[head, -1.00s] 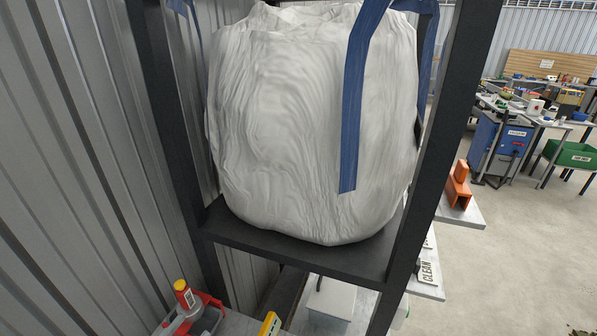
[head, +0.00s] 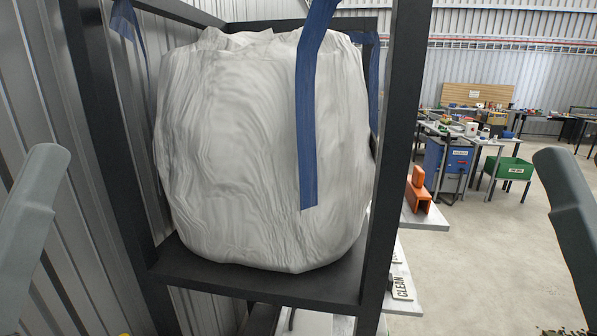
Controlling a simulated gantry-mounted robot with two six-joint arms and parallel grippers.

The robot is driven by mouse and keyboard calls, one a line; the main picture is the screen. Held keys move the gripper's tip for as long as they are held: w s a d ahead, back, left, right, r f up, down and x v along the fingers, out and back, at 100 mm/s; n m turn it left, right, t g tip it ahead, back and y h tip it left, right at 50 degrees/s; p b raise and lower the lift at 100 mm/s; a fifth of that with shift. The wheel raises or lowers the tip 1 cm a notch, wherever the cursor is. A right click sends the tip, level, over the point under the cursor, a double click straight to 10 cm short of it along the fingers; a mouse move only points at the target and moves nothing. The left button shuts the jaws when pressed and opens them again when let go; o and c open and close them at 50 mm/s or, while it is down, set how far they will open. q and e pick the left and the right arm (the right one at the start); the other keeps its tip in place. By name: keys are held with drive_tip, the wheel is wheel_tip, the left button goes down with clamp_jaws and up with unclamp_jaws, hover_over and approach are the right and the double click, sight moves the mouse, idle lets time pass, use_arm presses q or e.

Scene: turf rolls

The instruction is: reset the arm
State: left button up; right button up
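My two arms show only in part in the head view, as grey links at the left and right edges. Neither gripper shows. A large white bulk bag with blue straps (head: 250,150) stands upright in a dark metal frame (head: 260,285) straight ahead, between my arms. No turf rolls can be made out.
A corrugated metal wall (head: 40,110) runs along the left. A blue cabinet (head: 450,165) and green bin (head: 508,168) stand farther back. Open floor lies at the right.

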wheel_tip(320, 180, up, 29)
drive_tip(key=p, duration=2.5)
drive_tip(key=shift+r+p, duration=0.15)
drive_tip(key=shift+p, duration=0.2)
